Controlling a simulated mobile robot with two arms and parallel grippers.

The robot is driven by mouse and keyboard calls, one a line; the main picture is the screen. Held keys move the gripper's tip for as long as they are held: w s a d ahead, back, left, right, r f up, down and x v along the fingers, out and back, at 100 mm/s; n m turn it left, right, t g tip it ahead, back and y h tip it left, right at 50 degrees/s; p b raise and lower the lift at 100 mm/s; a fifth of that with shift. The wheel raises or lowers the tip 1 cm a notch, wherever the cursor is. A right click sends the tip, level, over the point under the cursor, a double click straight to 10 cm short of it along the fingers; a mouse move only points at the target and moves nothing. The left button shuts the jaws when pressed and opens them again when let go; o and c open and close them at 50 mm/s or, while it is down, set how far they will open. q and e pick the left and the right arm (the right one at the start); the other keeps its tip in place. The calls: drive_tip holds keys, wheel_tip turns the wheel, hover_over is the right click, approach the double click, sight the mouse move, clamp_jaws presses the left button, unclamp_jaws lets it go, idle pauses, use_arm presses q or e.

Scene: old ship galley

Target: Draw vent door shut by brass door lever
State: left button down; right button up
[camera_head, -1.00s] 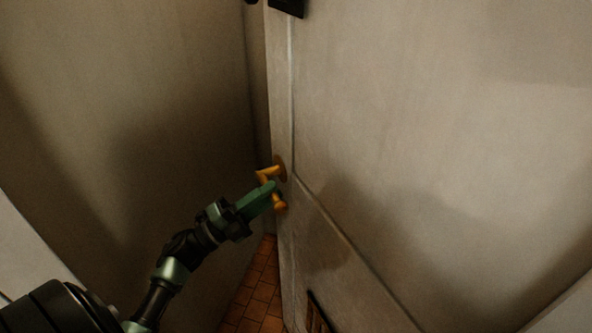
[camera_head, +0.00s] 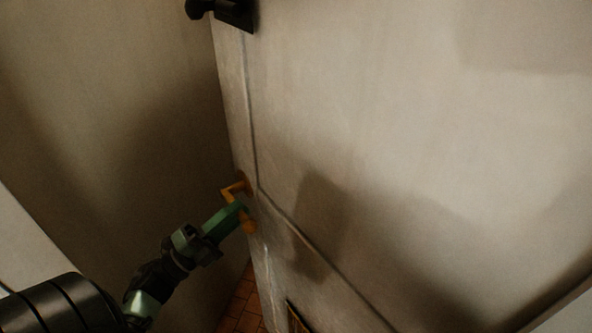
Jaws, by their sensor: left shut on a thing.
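The vent door (camera_head: 400,130) is a large pale grey panel filling the middle and right of the head view. Its free edge stands at the left, with a dark gap and floor beside it. The brass door lever (camera_head: 231,189) sits on the door near that edge. My left gripper (camera_head: 238,213) has green fingers and is shut on the lever, partly hiding it. A dark vent grille (camera_head: 296,318) shows low on the door, cut by the bottom of the view. My right gripper is not in view.
A plain wall (camera_head: 100,110) stands at the left. A black fitting with a knob (camera_head: 222,11) sticks out at the upper door edge. Orange floor tiles (camera_head: 243,303) show in the narrow space between wall and door.

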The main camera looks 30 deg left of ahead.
use_arm(q)
drive_tip(key=shift+s+a+r, duration=0.15)
drive_tip(key=s+a+n+t+y+p, duration=0.1)
drive_tip(key=s+n+y, duration=0.1)
drive_tip(key=s, duration=0.7)
drive_tip(key=shift+y, duration=0.9)
drive_tip(key=shift+a+p, duration=0.15)
drive_tip(key=shift+p, duration=0.15)
